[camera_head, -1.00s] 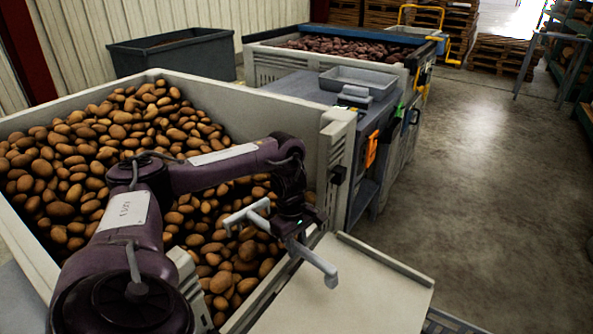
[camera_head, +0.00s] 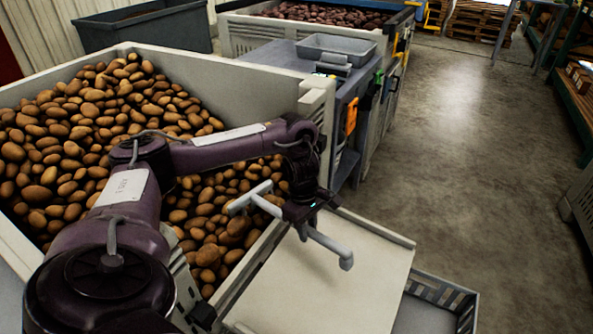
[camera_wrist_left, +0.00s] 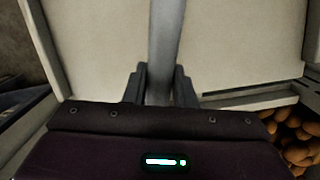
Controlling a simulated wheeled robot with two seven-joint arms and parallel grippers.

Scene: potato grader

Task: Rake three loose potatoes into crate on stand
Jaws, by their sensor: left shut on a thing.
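My left gripper (camera_head: 303,210) is shut on the handle of a grey T-shaped rake (camera_head: 330,246), held above the edge between the potato bin and a pale flat table (camera_head: 335,285). The rake's crossbar lies to the left, over the bin; its other end points right, over the table. In the left wrist view, the fingers (camera_wrist_left: 160,88) close on both sides of the grey handle (camera_wrist_left: 165,40). A grey slotted crate (camera_head: 452,291) is at the lower right, partly cut off; its stand cannot be made out. No loose potatoes show on the table. My right gripper is not in view.
A large pale bin (camera_head: 232,80) full of potatoes fills the left. Behind it stand a grey bench with a tray (camera_head: 337,47) and another filled bin (camera_head: 240,38). Bare concrete floor (camera_head: 470,150) lies to the right.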

